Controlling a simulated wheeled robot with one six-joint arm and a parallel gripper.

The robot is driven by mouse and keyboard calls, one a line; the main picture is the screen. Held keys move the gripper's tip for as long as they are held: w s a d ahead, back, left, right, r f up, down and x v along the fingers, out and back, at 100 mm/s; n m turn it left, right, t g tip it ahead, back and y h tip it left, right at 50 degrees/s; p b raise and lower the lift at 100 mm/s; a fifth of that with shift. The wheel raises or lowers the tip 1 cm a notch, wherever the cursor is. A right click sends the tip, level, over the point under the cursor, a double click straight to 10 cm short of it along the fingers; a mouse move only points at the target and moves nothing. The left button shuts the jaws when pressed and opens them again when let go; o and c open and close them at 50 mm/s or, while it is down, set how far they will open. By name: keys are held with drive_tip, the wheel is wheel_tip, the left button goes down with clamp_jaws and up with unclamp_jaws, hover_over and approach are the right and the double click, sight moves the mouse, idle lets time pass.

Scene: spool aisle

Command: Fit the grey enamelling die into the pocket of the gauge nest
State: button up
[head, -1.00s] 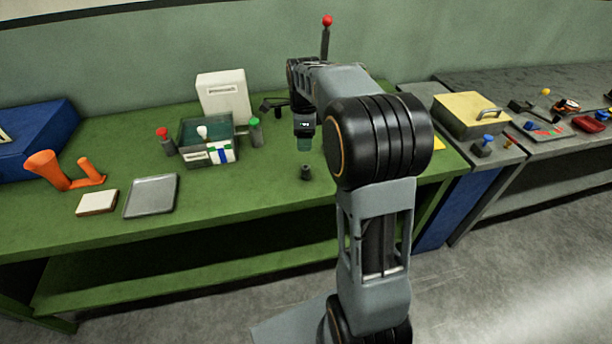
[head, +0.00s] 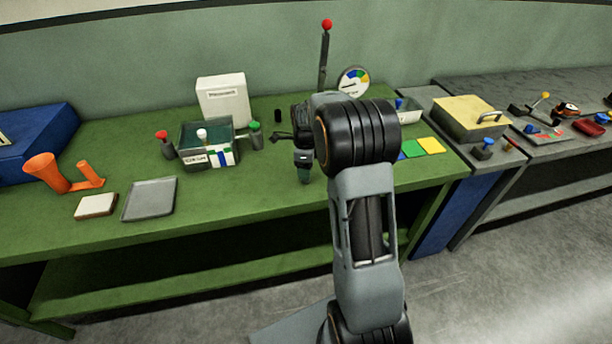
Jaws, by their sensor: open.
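My gripper (head: 304,178) points down at the green bench, low over its middle. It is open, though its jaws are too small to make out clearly. The small dark grey die, which stood upright on the bench, is now hidden at my gripper; I cannot tell whether the jaws touch it. I cannot pick out the gauge nest or its pocket for sure. A dark box with a label (head: 193,160) stands left of my gripper.
Red-topped (head: 166,148) and green-topped (head: 256,138) posts flank the dark box. A grey tray (head: 150,199), white-topped block (head: 96,206) and orange holder (head: 50,172) lie left. A dial (head: 354,82) stands behind my arm; coloured squares (head: 412,149) lie right. The front middle is clear.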

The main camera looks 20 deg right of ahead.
drive_tip(key=shift+f, duration=1.65)
drive_tip(key=shift+c, duration=0.2)
drive_tip(key=c, duration=1)
drive_tip(key=shift+o, duration=0.2)
drive_tip(key=shift+r, duration=0.15)
